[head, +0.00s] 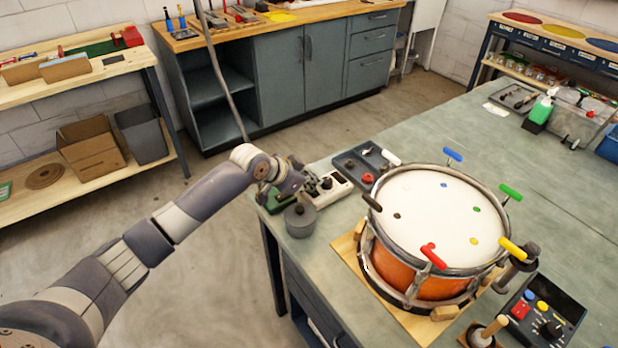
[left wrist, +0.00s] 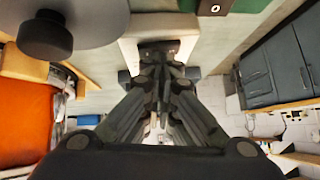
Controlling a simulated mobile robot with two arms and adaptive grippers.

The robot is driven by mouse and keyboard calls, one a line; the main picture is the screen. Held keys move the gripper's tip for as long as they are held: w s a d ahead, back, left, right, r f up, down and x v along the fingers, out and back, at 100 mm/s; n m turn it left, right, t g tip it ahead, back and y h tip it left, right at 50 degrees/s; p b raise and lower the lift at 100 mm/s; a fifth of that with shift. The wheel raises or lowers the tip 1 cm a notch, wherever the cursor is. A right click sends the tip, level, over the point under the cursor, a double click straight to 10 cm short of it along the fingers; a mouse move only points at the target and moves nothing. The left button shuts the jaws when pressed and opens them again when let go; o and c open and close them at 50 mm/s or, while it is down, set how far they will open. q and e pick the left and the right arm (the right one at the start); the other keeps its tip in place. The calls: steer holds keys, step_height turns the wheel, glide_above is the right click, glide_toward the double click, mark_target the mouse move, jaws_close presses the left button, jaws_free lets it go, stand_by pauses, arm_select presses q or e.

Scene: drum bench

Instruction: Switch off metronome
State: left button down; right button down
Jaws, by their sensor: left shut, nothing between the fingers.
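A small pale box with dark round parts on top (head: 330,187) stands at the bench's left edge; I cannot tell for sure that it is the metronome. My left gripper (head: 303,186) is shut and empty, at the left end of this box. In the left wrist view the shut fingertips (left wrist: 157,62) lie in front of the pale box (left wrist: 130,42) and its dark panel; whether they touch it is unclear. The fingers hide part of the box. A dark control box with coloured buttons (head: 543,312) stands at the lower right. My right gripper is not seen.
The orange drum (head: 425,287) with coloured keys fills the middle.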

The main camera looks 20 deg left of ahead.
mark_target(313, 194)
arm_select(q)
steer(key=shift+s+d, duration=0.2)
steer(key=shift+w, duration=0.1)
steer(key=shift+r+p, duration=0.6)
steer(key=shift+p, duration=0.05)
steer(key=r+p, duration=0.3)
steer(key=shift+d, duration=0.2)
steer(key=b+v, duration=0.2)
steer(key=v, duration=0.8)
steer(key=shift+f, duration=0.15)
steer(key=shift+a, duration=0.1)
